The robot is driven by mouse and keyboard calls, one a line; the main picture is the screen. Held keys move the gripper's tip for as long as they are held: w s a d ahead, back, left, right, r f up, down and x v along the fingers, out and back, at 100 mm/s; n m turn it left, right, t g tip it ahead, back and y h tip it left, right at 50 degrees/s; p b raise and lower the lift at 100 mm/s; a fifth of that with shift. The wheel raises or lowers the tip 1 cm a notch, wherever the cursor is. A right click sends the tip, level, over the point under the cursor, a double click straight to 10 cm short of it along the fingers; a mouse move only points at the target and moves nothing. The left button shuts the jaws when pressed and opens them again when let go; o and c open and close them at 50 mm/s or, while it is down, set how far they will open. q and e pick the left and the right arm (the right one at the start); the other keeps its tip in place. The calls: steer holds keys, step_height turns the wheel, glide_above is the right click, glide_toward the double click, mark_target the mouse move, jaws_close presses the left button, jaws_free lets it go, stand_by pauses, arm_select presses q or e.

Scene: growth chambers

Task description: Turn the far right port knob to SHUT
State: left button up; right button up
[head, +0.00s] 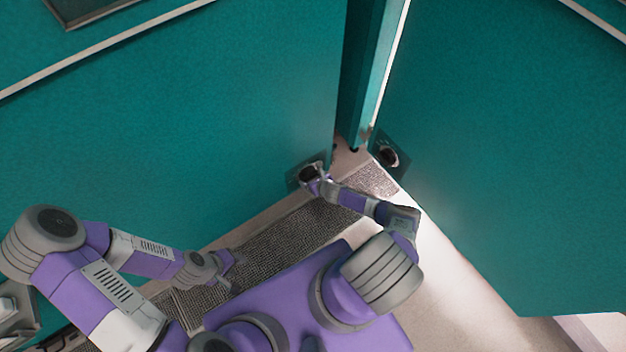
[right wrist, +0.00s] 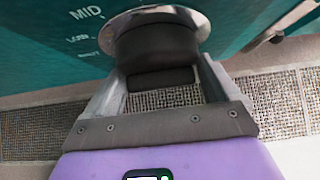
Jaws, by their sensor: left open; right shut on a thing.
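A dark round knob (head: 308,173) sits on a small plate low on the left teal chamber wall in the head view. My right gripper (head: 322,182) is at this knob. In the right wrist view the black knob (right wrist: 155,45), with a shiny round base, lies between the two fingers of my right gripper (right wrist: 158,80), which is shut on it. White lettering reads MID, with LOW and a blurred word below. The knob's pointer is not clear. My left gripper (head: 230,268) is open and empty above the floor grating.
A teal post (head: 370,70) stands between the walls. Grating (head: 280,240) covers the floor below.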

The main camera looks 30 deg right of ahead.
steer(key=shift+d, duration=0.1)
steer(key=o, duration=0.8)
steer(key=p+v, duration=0.4)
steer(key=v, duration=0.3)
steer(key=shift+s+r, duration=0.2)
steer(key=shift+r, duration=0.05)
